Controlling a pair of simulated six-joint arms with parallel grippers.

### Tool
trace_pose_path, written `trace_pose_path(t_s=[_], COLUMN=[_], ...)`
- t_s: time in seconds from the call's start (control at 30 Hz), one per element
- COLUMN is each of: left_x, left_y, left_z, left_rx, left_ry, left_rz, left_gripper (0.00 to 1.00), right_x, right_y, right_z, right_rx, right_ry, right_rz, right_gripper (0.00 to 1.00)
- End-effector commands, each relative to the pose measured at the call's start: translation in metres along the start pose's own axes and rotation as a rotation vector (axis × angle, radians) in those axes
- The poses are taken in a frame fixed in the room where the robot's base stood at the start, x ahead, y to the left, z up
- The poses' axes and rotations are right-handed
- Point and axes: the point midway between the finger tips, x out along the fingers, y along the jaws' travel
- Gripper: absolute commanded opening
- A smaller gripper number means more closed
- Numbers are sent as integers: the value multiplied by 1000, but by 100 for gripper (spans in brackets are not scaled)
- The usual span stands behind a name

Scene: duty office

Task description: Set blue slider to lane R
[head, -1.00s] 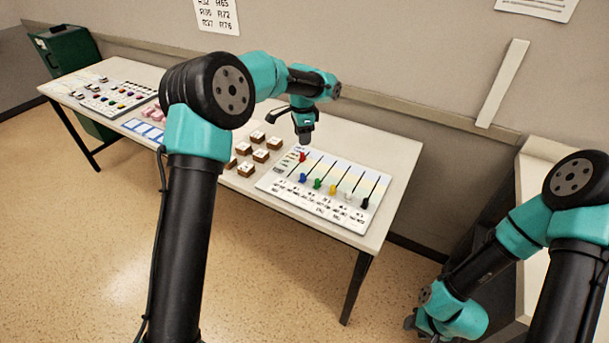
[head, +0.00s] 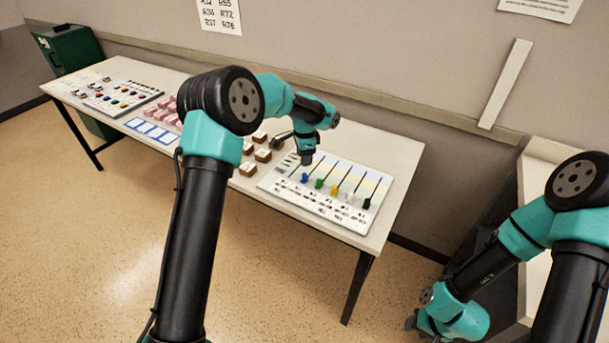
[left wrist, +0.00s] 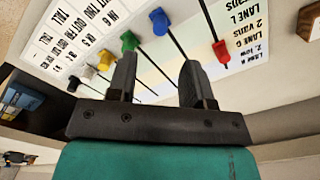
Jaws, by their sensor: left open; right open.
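The blue slider (head: 304,178) stands on its slot in the white slider board (head: 350,217), near the labelled front side. It also shows in the left wrist view (left wrist: 158,20), beyond and between my fingertips. My left gripper (head: 307,160) is open and empty above the board's far left part, just behind the blue slider and apart from it. Its two fingers (left wrist: 159,62) show in the wrist view. The red slider (left wrist: 221,50) is right of the fingers there; my gripper hides it in the head view. Printed lane labels (left wrist: 248,30) stand upside down beside it. My right gripper (head: 410,322) is low at the right.
Green (head: 319,184), yellow (head: 334,190), white and black (head: 366,203) sliders stand in the neighbouring slots. Several brown blocks with white tops (head: 263,155) stand left of the board. The table (head: 400,160) is clear to the board's right.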

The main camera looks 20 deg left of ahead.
Motion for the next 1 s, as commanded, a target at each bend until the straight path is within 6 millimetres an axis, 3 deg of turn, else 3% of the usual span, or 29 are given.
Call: trace_pose_path(t_s=[0.3, 0.5, 0.9, 1.0], left_x=[56, 80, 89, 89], left_y=[0, 0, 0, 0], left_z=[0, 0, 0, 0], left_rx=[0, 0, 0, 0], left_ry=[-2, 0, 0, 0], left_rz=[2, 1, -1, -1], left_gripper=[47, 47, 47, 39], right_x=[0, 0, 0, 0], right_y=[0, 0, 0, 0], right_z=[0, 0, 0, 0], right_rx=[0, 0, 0, 0], right_ry=[0, 0, 0, 0], right_rz=[0, 0, 0, 0], right_gripper=[43, 43, 43, 43])
